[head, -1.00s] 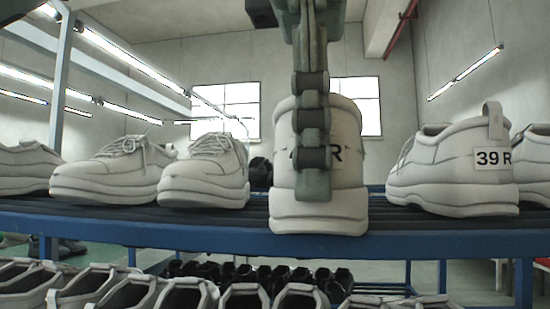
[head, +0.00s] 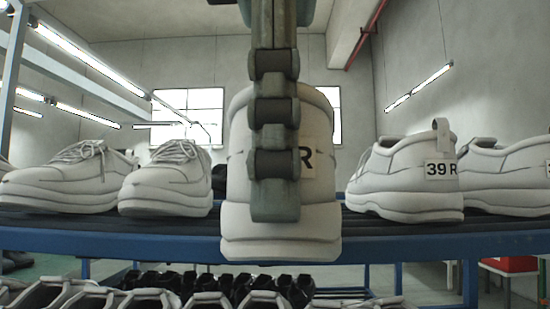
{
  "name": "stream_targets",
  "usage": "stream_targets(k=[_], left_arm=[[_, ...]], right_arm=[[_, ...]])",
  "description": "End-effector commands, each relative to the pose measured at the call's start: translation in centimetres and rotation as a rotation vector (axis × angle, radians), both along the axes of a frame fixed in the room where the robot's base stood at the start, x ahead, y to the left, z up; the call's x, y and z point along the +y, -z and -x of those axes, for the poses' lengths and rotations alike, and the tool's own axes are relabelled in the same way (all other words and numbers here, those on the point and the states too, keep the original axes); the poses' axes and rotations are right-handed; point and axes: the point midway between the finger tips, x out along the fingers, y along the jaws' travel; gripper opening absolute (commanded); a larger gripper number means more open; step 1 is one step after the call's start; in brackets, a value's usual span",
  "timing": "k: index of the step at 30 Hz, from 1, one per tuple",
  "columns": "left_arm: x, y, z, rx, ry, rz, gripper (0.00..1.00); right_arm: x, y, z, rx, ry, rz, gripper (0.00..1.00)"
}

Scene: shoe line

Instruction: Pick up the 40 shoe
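A white shoe (head: 325,215) hangs at the centre, heel toward me, in front of the rack's front edge. Its label (head: 309,158) shows only an R; the number is hidden behind my finger, so I cannot read the size. My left gripper (head: 275,205) comes down from above. One jointed finger lies against the outside of the heel; the other finger is hidden, behind the heel wall. The gripper looks shut on this shoe. My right gripper is not in view.
The blue rack (head: 400,246) carries more white shoes: a 39 R shoe (head: 405,190) at right, another at the far right, and toe-forward shoes (head: 170,180) at left. A lower row of shoes (head: 150,298) sits beneath. Small gaps separate the central shoe from its neighbours.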

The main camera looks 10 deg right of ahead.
Motion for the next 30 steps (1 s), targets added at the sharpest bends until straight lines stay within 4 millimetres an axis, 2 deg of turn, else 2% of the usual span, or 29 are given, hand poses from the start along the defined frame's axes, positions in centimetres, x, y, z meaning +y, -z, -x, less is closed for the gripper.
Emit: stream_targets(k=[1, 3, 14, 17, 25, 30], left_arm=[[0.0, 0.0, 0.0, 0.000, 0.000, 0.000, 0.29], [0.0, 0.0, 0.0, 0.000, 0.000, 0.000, 0.36], [0.0, -0.4, 0.0, -0.001, -0.003, -0.001, 0.36], [0.0, -1.3, 0.1, -0.003, -0.004, -0.002, 0.36], [0.1, -5.4, 0.3, -0.009, -0.008, 0.002, 0.36], [0.0, -6.4, 0.3, 0.001, -0.003, -0.009, 0.36]], right_arm=[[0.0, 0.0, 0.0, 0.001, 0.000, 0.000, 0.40], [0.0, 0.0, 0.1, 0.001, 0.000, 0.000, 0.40], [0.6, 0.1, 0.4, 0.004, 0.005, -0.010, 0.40], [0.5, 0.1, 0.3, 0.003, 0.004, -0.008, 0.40], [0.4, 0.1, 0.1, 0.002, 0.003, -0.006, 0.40], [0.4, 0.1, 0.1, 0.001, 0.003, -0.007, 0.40]])
